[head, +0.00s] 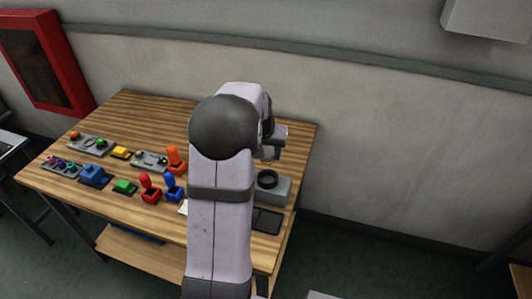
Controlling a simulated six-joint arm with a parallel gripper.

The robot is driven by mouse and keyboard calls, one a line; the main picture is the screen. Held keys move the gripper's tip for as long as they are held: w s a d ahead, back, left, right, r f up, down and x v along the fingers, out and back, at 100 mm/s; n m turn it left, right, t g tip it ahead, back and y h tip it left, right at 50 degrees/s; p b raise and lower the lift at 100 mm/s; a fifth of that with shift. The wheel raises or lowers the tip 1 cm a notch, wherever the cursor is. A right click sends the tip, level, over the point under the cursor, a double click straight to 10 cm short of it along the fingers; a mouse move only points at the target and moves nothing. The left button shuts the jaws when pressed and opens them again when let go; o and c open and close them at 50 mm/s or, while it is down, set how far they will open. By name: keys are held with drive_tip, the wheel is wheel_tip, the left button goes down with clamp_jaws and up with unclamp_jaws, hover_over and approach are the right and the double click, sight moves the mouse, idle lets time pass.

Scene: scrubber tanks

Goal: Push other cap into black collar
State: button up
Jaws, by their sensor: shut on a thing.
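The black collar (267,179) is a dark ring on top of a grey block (275,189) near the right side of the wooden table. My gripper (267,153) is above and slightly behind the collar in the picture, partly hidden by my own arm. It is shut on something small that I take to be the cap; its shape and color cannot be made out. The held thing looks apart from the collar, but the exact gap is unclear. No other cap can be told with certainty.
Several colored blocks and grey trays (88,145) fill the left half of the table (150,113). Orange (175,160), red (150,188) and blue (173,187) upright pieces stand left of my arm. A dark flat pad (267,221) lies in front of the grey block. A wall runs behind.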

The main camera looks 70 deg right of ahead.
sight(266, 164)
drive_tip(key=shift+f, duration=0.2)
drive_tip(key=shift+f+b, duration=2.25)
drive_tip(key=shift+f, duration=0.6)
drive_tip(key=shift+f+b, duration=1)
drive_tip(key=shift+f, duration=0.5)
idle(1.0)
drive_tip(key=shift+s+a+f, duration=0.1)
drive_tip(key=shift+a+f, duration=0.1)
drive_tip(key=shift+f, duration=0.2)
idle(0.4)
